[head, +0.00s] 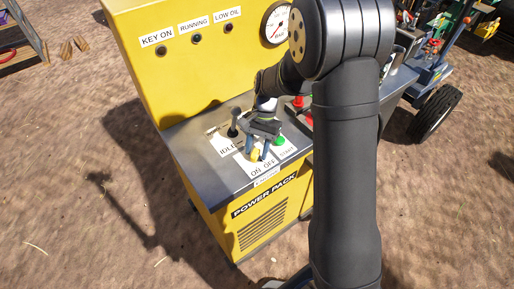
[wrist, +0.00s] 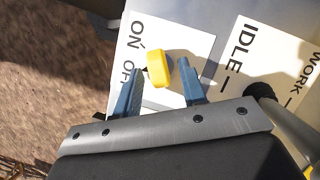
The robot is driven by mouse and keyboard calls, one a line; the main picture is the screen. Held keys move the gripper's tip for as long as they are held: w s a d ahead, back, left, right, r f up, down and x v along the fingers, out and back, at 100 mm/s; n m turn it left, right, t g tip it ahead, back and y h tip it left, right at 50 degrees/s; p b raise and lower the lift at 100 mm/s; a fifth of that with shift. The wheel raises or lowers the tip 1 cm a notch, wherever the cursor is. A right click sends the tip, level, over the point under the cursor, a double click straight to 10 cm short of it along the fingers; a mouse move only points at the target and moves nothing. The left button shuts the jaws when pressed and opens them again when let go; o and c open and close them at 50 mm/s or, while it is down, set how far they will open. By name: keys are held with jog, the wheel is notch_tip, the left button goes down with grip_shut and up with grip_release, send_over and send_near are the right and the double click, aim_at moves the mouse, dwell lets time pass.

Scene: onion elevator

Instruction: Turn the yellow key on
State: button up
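The yellow key (wrist: 158,69) stands on a white ON/OFF label plate (wrist: 190,43) in the wrist view. In the head view the key (head: 255,155) shows small just by my fingertips, on the grey top of the yellow power pack. My gripper (wrist: 157,85) is open, with one blue finger on each side of the key. I see a gap at the left finger; the right finger is close to the key, and I cannot tell if it touches. In the head view my gripper (head: 261,148) is above the panel and partly hides the label.
A black lever (head: 233,127) stands by the IDLE label. A green button (head: 280,140) and a red part (head: 298,102) are close to my gripper. The yellow upright panel (head: 180,75) with KEY ON, RUNNING and LOW OIL lamps and a gauge rises behind.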

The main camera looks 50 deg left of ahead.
grip_shut()
dwell(0.3)
jog(key=m, duration=0.2)
jog(key=m+y, duration=0.1)
jog(key=m, duration=0.1)
jog(key=m+y, duration=0.1)
jog(key=m, duration=0.1)
jog(key=shift+w+d+g, duration=0.1)
jog(key=shift+d+g, duration=0.25)
jog(key=shift+g, duration=0.05)
jog(key=m, duration=0.2)
jog(key=m+y, duration=0.1)
jog(key=m, duration=0.1)
jog(key=m+y, duration=0.1)
jog(key=shift+d+m+t, duration=0.25)
jog(key=shift+m+t, duration=0.15)
jog(key=shift+y, duration=0.3)
grip_release()
